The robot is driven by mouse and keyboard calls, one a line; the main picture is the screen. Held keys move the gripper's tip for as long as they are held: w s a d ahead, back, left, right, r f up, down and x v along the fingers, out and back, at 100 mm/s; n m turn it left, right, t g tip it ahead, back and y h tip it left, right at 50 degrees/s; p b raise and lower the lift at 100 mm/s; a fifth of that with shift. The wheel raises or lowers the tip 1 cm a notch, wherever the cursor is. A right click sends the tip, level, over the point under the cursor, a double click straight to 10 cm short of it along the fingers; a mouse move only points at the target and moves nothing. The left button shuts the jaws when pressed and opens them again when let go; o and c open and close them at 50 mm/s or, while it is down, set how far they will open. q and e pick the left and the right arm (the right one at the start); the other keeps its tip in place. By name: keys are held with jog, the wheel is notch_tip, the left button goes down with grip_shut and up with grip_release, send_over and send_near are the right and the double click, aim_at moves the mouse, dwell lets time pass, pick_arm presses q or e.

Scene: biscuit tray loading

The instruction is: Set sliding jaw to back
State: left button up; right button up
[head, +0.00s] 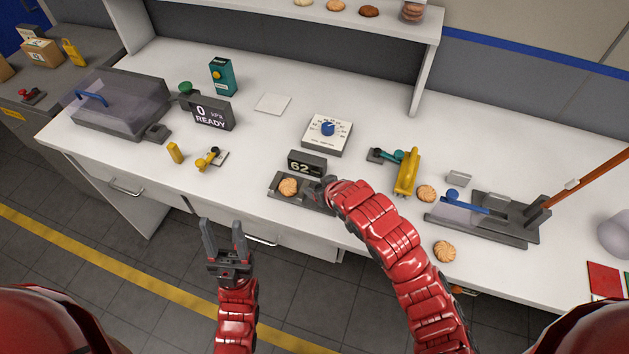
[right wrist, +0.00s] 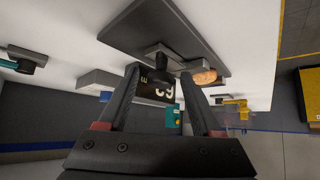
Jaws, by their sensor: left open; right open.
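A dark measuring gauge (head: 275,192) lies at the front middle of the bench, with a display (head: 307,163) reading 62. A biscuit (head: 289,187) rests on it, also seen in the right wrist view (right wrist: 205,77). My right gripper (head: 322,188) is at the gauge's right end and hides part of it in the head view. In the right wrist view its open fingers (right wrist: 160,72) stand either side of a small black knob (right wrist: 164,61), apparently the sliding jaw's; contact cannot be told. My left gripper (head: 224,232) is open and empty in front of the bench.
A dial box (head: 327,132) stands behind the gauge. A yellow-handled tool (head: 406,175) and biscuits (head: 444,250) lie to the right, near a lever press (head: 490,217). A yellow cylinder (head: 175,153) and small yellow clamp (head: 209,158) are to the left.

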jog(key=shift+s, duration=0.15)
jog(key=shift+c, duration=0.2)
grip_shut()
jog(key=shift+d, duration=0.1)
dwell(1.1)
